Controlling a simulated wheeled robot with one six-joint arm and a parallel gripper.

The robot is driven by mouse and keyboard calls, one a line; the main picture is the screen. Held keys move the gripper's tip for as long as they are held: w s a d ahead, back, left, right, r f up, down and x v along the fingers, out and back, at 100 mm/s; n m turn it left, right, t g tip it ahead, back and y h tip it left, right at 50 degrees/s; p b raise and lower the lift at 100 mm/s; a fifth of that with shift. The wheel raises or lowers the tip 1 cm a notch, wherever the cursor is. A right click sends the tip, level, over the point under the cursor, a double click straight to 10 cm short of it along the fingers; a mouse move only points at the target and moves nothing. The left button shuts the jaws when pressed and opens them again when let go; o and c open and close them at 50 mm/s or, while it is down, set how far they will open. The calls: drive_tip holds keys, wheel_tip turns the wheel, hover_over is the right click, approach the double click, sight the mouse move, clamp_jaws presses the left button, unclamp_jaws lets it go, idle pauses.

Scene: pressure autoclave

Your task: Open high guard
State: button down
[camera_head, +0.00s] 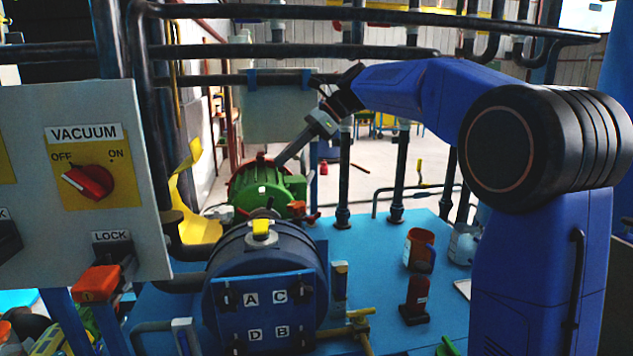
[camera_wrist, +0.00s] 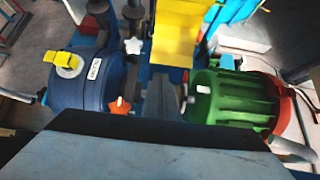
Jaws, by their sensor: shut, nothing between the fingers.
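A bent yellow panel, which may be the high guard, stands left of the green motor in the head view (camera_head: 188,190). A yellow stepped panel also shows at the top middle of the wrist view (camera_wrist: 176,38). I cannot tell for certain which part is the guard. My gripper (camera_head: 281,161) points down and left above the green motor (camera_head: 262,187), shut and empty. In the wrist view its grey fingers (camera_wrist: 163,100) lie between the blue vessel (camera_wrist: 85,85) and the green motor (camera_wrist: 232,98), apart from the yellow panel.
The round vessel (camera_head: 262,262) with a lettered door stands in front on the blue table (camera_head: 390,265). Dark pipes (camera_head: 300,51) run across above. The vacuum panel (camera_head: 85,170) is at left. Red holders (camera_head: 415,298) stand at right.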

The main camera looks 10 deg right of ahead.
drive_tip(key=d+f+y, duration=0.3)
drive_tip(key=d+f, duration=0.3)
drive_tip(key=d, duration=0.1)
drive_tip(key=s+d+f+n+t+h, duration=0.1)
drive_tip(key=s+d+f+n+h, duration=0.3)
drive_tip(key=s, duration=0.9)
drive_tip(key=s+d+f+n+t+h, duration=0.2)
drive_tip(key=s+d+f+n+h, duration=0.2)
drive_tip(key=s, duration=0.9)
drive_tip(key=s+d+f+n+t+h, duration=0.1)
drive_tip(key=s+d+f+n+h, duration=0.3)
drive_tip(key=s+d+f+n, duration=0.3)
drive_tip(key=s+f+n, duration=0.3)
drive_tip(key=s+f, duration=0.2)
drive_tip(key=s, duration=0.1)
drive_tip(key=shift+d+f+t+h, duration=0.2)
drive_tip(key=shift+f+t+h, duration=0.1)
drive_tip(key=shift+f+t, duration=0.1)
drive_tip(key=shift+s, duration=0.1)
